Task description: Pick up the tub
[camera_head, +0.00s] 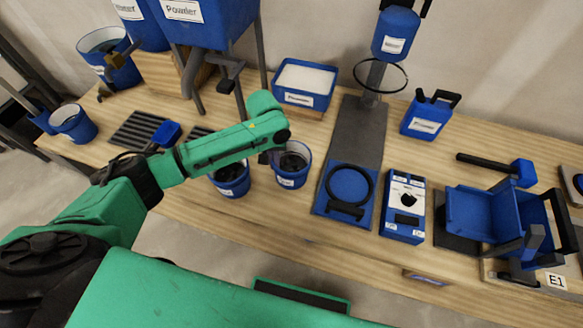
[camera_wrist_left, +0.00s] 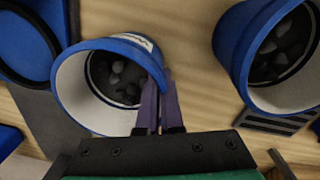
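A blue tub with a white inside and dark lumps in it (camera_head: 291,181) stands on the wooden bench, right of a second, similar tub (camera_head: 231,187). My left gripper (camera_head: 268,156) is at the left side of the first tub's rim in the head view. In the left wrist view its purple fingers (camera_wrist_left: 160,103) are close together on the wall of this tub (camera_wrist_left: 88,104), one inside and one outside. The second tub (camera_wrist_left: 229,45) is apart from the fingers. I cannot tell whether the held tub touches the bench. My right gripper is out of view.
A blue plate with a black ring (camera_head: 327,207) and a control box (camera_head: 404,232) lie to the right. A white-filled tray (camera_head: 304,97) stands behind, a dark grille (camera_head: 140,132) to the left. The bench's front strip is clear.

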